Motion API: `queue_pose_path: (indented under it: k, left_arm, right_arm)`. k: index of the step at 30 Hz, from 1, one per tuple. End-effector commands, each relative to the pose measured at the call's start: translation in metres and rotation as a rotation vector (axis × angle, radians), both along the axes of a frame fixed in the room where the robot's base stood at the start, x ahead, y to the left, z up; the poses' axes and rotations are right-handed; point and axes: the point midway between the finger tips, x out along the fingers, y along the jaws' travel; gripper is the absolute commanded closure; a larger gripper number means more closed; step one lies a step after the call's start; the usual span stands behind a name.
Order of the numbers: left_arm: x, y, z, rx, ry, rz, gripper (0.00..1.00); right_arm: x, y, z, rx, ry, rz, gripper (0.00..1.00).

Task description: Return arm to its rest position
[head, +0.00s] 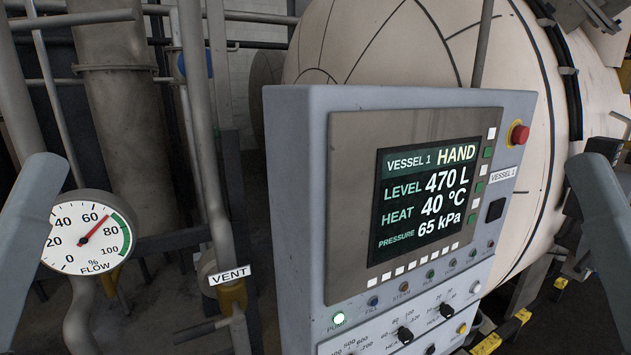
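Grey links of my two arms show at the left and right edges of the head view. Neither gripper can be made out in this view, so what they hold or touch is hidden. The control panel (300,200) stands in the middle right, tilted slightly. Its screen (428,198) reads VESSEL 1, HAND, level 470 L, heat 40 °C, pressure 65 kPa.
A flow gauge (88,236) at the left has its needle between 60 and 80. A pipe labelled VENT (230,275) stands left of the panel. A large pale vessel (400,50) fills the back. A red button (519,135) juts from the panel's right side.

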Motion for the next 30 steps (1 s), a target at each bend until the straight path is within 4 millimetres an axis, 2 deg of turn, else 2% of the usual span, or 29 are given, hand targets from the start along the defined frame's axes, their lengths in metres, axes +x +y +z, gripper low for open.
queue_pose_path:
  k: [1,9,12,15,19,24,26,29,30]
  left_arm:
    - [0.000,0.000,0.044,0.000,0.001,0.000,0.42]
    - [0.000,0.000,0.173,0.000,0.001,0.000,0.42]
    - [0.000,0.000,0.210,0.000,0.001,0.000,0.42]
    - [0.000,0.000,0.232,0.000,0.001,0.000,0.42]
    - [0.000,0.000,0.241,0.000,0.002,0.000,0.42]
    - [0.000,0.000,0.233,0.000,0.002,0.000,0.42]
    - [0.000,0.000,0.224,0.000,0.002,0.000,0.42]
    - [0.000,0.000,0.198,0.000,0.002,0.000,0.42]
    - [0.000,0.000,0.183,0.000,0.002,0.000,0.42]
  right_arm:
    - [0.000,0.000,0.044,-0.001,0.001,0.001,0.42]
    - [0.001,0.001,0.173,-0.001,0.002,0.001,0.42]
    - [0.001,0.001,0.209,-0.002,0.003,0.001,0.42]
    - [0.001,0.001,0.232,-0.002,0.003,0.001,0.42]
    - [0.001,0.001,0.240,-0.002,0.004,0.001,0.42]
    - [0.001,0.001,0.233,-0.002,0.004,0.001,0.42]
    - [0.001,0.001,0.224,-0.002,0.004,0.001,0.42]
    - [0.001,0.001,0.197,-0.002,0.004,0.001,0.42]
    - [0.001,0.001,0.182,-0.002,0.004,0.001,0.42]
